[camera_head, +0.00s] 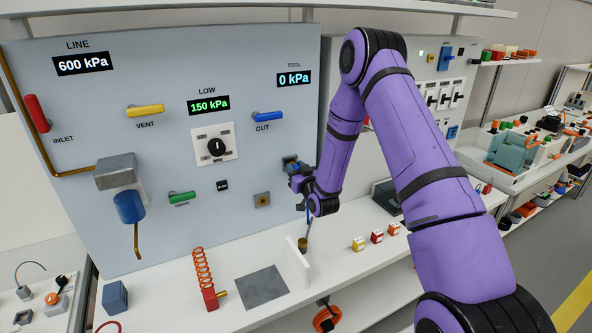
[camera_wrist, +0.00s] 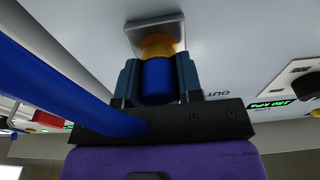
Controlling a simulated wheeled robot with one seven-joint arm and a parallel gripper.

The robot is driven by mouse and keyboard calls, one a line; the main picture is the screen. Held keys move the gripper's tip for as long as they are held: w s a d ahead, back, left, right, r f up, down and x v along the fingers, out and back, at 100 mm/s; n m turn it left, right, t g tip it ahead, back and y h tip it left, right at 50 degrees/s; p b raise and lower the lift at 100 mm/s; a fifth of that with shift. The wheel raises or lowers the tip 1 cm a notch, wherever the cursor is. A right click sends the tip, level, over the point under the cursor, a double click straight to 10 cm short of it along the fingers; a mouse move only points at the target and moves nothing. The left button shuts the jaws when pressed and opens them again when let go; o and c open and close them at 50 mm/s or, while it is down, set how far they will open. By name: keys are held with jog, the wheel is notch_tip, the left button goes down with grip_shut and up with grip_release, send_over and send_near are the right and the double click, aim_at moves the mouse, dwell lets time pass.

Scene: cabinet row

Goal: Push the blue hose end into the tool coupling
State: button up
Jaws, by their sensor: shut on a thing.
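My gripper (camera_head: 297,172) is at the panel below the TOOL display, its jaws facing the panel. In the wrist view my gripper (camera_wrist: 159,72) is shut on the blue hose end (camera_wrist: 158,84), one finger on each side. A brass-coloured part (camera_wrist: 158,46) lies straight ahead of the blue end, against the square grey plate of the tool coupling (camera_wrist: 137,35). Blue end and brass part look lined up and touching; how deep the end sits is hidden. The blue hose (camera_wrist: 52,88) runs off to the left. In the head view my gripper mostly covers the coupling.
The TOOL display (camera_head: 294,79) reads 0 kPa, LOW (camera_head: 208,105) 150 kPa and LINE (camera_head: 83,64) 600 kPa. The blue OUT handle (camera_head: 268,117) lies left of my gripper. A white upright plate (camera_head: 298,262) and small coloured blocks (camera_head: 376,236) stand on the bench below.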

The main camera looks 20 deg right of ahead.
jog(key=shift+w, duration=0.45)
jog(key=o, duration=1)
jog(key=shift+c, duration=0.2)
jog(key=s+f, duration=0.1)
jog(key=s, duration=0.9)
jog(key=shift+s+d+f, duration=0.15)
jog(key=shift+s+d, duration=0.05)
jog(key=shift+s, duration=0.15)
